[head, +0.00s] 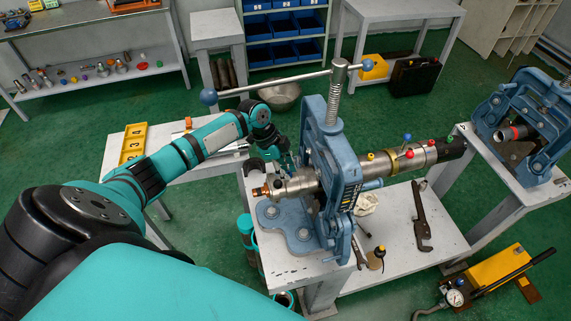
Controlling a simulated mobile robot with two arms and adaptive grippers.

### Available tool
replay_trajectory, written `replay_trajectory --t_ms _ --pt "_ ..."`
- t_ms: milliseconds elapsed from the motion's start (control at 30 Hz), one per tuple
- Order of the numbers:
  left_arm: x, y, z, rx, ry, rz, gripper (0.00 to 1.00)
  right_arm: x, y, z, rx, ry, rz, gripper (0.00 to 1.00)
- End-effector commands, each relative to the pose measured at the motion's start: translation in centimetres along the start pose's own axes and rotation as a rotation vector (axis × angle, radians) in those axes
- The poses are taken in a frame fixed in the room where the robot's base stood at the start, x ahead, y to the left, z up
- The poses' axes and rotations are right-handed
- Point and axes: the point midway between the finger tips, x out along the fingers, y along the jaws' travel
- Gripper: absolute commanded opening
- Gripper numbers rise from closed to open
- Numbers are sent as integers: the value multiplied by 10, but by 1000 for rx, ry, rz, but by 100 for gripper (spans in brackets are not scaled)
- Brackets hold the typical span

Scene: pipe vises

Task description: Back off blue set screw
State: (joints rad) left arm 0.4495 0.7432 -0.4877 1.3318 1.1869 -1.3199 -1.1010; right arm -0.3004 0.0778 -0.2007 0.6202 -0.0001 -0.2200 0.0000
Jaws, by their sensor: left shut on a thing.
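A steel pipe assembly (385,163) runs through the blue pipe vise (318,130). My left gripper (284,161) is left of the vise frame, at the metal fitting (292,184) on the pipe's left end. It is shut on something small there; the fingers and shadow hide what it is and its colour. The gripper is well apart from the two visible blue heads. My right gripper is not in view.
A pipe wrench (422,218) and small items lie on the bench right of the vise. The vise handle (275,83) spans above my left forearm. A second vise (520,118) stands at right. A yellow pump (500,268) with gauge is on the floor.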

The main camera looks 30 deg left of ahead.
Motion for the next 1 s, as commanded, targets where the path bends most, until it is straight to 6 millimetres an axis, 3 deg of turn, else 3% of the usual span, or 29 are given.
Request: replay_trajectory --t_ms 1000 --pt "2 2 -2 -89 5 -33 0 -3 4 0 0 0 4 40"
